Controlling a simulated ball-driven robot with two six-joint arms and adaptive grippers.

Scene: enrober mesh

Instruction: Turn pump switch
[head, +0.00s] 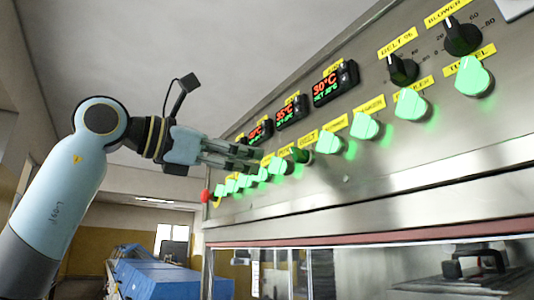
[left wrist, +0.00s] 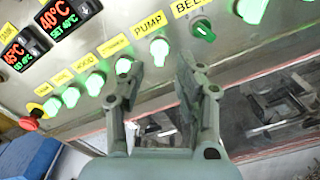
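The pump switch (left wrist: 159,49) is a glowing pale green knob under the yellow PUMP label (left wrist: 148,24) in the left wrist view. My left gripper (left wrist: 161,67) is open and empty. Its two fingers point at the panel, one on each side of the pump switch, which shows between and just beyond the tips. I cannot tell how much gap is left. In the head view the left gripper (head: 252,158) is close to the row of knobs and partly covers them. My right gripper is in neither view.
A darker green knob (left wrist: 203,32) under the BELT label is right of the pump switch. Several lit knobs run along the panel. A red button (left wrist: 29,123) is at the far left end. Temperature displays (head: 334,84) and black dials (head: 402,69) are above. Blue boxes (head: 160,280) stand beyond.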

